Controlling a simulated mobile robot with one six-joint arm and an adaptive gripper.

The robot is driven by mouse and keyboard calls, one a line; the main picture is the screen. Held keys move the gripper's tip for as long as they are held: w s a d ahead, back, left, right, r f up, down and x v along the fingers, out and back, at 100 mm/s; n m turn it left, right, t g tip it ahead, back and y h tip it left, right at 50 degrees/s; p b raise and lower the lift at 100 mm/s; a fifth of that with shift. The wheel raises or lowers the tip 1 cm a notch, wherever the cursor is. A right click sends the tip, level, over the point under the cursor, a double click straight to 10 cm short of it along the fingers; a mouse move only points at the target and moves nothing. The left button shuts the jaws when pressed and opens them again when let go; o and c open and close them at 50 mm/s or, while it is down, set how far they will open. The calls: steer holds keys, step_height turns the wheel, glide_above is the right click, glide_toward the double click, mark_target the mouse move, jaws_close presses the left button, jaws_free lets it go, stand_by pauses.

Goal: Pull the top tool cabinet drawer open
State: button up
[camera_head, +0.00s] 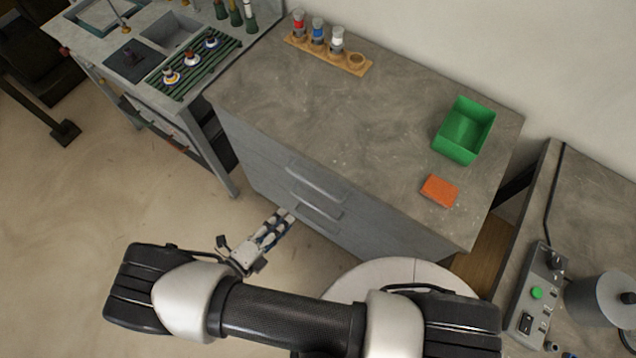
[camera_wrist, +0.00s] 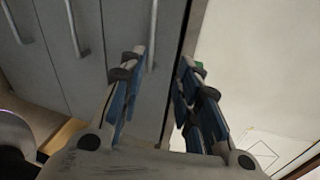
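The grey tool cabinet (camera_head: 262,160) stands in the middle of the head view, its drawer fronts facing me and looking shut. The uppermost bar handle (camera_head: 315,183) shows below the worktop edge, with others beneath it. My gripper (camera_head: 291,212) is in front of the cabinet, by the left ends of the lower handles in this picture. In the wrist view my gripper (camera_wrist: 160,62) is open and empty. One bar handle (camera_wrist: 153,35) lies beyond the fingertips, between their lines; I see no contact. Two more handles are further left. Which drawer the nearest handle belongs to is unclear.
On the worktop (camera_head: 350,125) are a green bin (camera_head: 450,146), an orange block (camera_head: 440,190) and a wooden rack (camera_head: 310,50) with small bottles. A sink bench (camera_head: 215,175) stands left, a control box (camera_head: 535,296) right. Floor (camera_head: 110,190) left of the cabinet is clear.

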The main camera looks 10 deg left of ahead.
step_height(320, 180, down, 2)
steer(key=n+y, duration=0.1)
steer(key=n, duration=0.1)
steer(key=b, duration=0.2)
glide_toward(316, 186)
steer(key=shift+t, duration=0.4)
steer(key=x, duration=0.3)
steer(key=f+x, duration=0.1)
steer(key=x, duration=0.6)
steer(key=shift+s+d+f, duration=0.1)
steer(key=shift+f, duration=0.05)
steer(key=shift+c, duration=0.5)
jaws_close()
